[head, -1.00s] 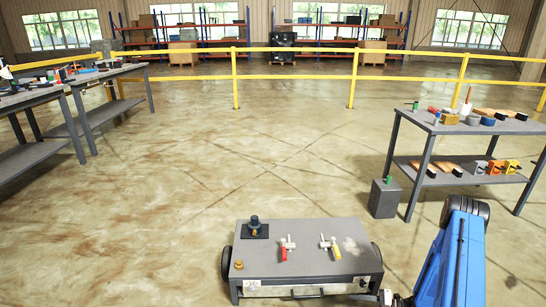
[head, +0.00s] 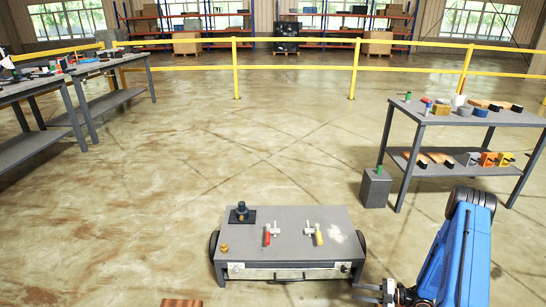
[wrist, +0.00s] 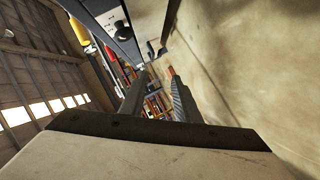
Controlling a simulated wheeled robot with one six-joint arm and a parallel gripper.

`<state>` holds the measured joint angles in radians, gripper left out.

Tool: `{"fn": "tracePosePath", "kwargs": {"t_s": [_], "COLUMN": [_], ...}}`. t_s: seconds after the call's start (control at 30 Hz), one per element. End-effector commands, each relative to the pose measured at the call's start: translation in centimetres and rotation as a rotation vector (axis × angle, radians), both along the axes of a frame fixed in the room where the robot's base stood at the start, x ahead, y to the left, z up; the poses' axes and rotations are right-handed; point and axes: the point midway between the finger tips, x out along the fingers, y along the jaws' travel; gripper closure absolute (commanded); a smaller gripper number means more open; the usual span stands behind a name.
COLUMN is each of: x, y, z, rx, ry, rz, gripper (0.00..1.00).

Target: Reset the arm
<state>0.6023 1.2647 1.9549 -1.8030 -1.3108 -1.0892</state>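My blue arm (head: 455,255) is folded down at the lower right of the head view. My gripper (head: 368,292) shows at its lower end, just right of and near the front right corner of a low grey cart. In the wrist view, my gripper (wrist: 157,98) has its two dark fingers apart with nothing between them, so it is open and empty.
The grey cart (head: 290,253) carries a red-handled valve (head: 267,236), a yellow-handled valve (head: 318,234) and a black fitting (head: 242,213). A loaded table (head: 440,118) stands right; benches (head: 105,66) stand left. The middle floor is clear before a yellow railing (head: 300,42).

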Motion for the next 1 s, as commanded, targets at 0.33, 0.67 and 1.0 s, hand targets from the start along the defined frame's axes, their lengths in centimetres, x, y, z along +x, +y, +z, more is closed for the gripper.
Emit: {"fn": "tracePosePath", "kwargs": {"t_s": [0.33,0.67,1.0], "x": [1.8,5.3,10.2], "y": [-0.5,-1.7,-3.6], "z": [1.2,3.9,9.4], "rx": [-0.058,-0.171,-0.334], "ry": [0.015,0.041,0.091], "rz": [-0.029,-0.098,-0.244], "gripper": [0.71,0.71,0.71]}}
